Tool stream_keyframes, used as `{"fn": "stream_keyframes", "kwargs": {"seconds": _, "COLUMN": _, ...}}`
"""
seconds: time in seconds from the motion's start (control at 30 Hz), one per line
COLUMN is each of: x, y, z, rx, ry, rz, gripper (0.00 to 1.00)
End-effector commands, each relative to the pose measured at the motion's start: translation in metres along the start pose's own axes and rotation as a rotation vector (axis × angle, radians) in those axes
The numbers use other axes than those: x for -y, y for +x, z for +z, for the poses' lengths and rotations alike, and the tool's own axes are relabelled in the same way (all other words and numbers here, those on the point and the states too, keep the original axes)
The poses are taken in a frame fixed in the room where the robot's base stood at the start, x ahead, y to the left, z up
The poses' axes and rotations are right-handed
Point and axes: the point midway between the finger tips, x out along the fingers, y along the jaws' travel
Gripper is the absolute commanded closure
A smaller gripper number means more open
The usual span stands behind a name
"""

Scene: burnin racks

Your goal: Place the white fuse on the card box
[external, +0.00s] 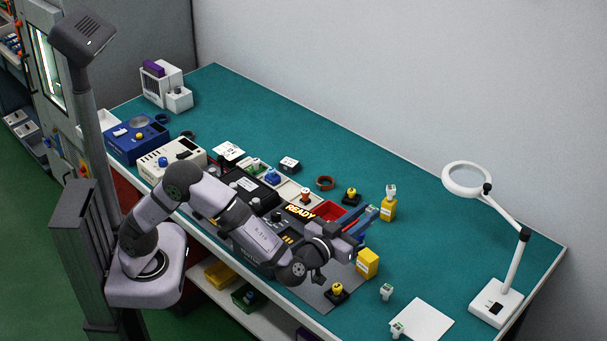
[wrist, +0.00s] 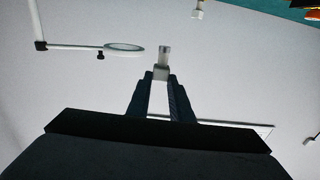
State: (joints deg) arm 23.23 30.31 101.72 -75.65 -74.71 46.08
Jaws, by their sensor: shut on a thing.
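My gripper (external: 370,213) reaches out over the right half of the teal bench, its dark blue fingers pointing up and right. It is shut on a small white fuse, which shows between the fingertips in the wrist view (wrist: 161,70); in the external view only a small pale bit shows there. A yellow box (external: 388,209) stands just right of the fingertips, with a white fuse-like piece (external: 391,190) on top. Another yellow box (external: 367,263) stands below the gripper, its top clear. I cannot tell which is the card box.
A white sheet (external: 422,321) lies at the front right. A magnifier lamp (external: 494,301) stands at the right end. A red tray (external: 343,216), black yellow-topped buttons (external: 351,195) and a panel reading READY (external: 300,211) are close to my arm. The back right bench is clear.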

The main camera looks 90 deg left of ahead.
Motion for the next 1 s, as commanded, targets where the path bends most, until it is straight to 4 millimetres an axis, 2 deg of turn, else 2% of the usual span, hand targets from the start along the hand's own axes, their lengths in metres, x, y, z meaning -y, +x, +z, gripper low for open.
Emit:
{"fn": "stream_keyframes", "kwargs": {"seconds": 0.27, "x": -0.004, "y": 0.0, "z": 0.015, "rx": 0.001, "ry": 0.006, "rz": 0.017, "gripper": 1.0}}
{"fn": "stream_keyframes", "kwargs": {"seconds": 0.6, "x": -0.004, "y": -0.001, "z": 0.063, "rx": 0.001, "ry": 0.006, "rz": 0.017, "gripper": 1.0}}
{"fn": "stream_keyframes", "kwargs": {"seconds": 0.87, "x": -0.004, "y": -0.001, "z": 0.071, "rx": 0.0, "ry": 0.002, "rz": 0.016, "gripper": 1.0}}
{"fn": "stream_keyframes", "kwargs": {"seconds": 1.0, "x": -0.004, "y": -0.001, "z": 0.083, "rx": 0.001, "ry": 0.006, "rz": 0.016, "gripper": 1.0}}
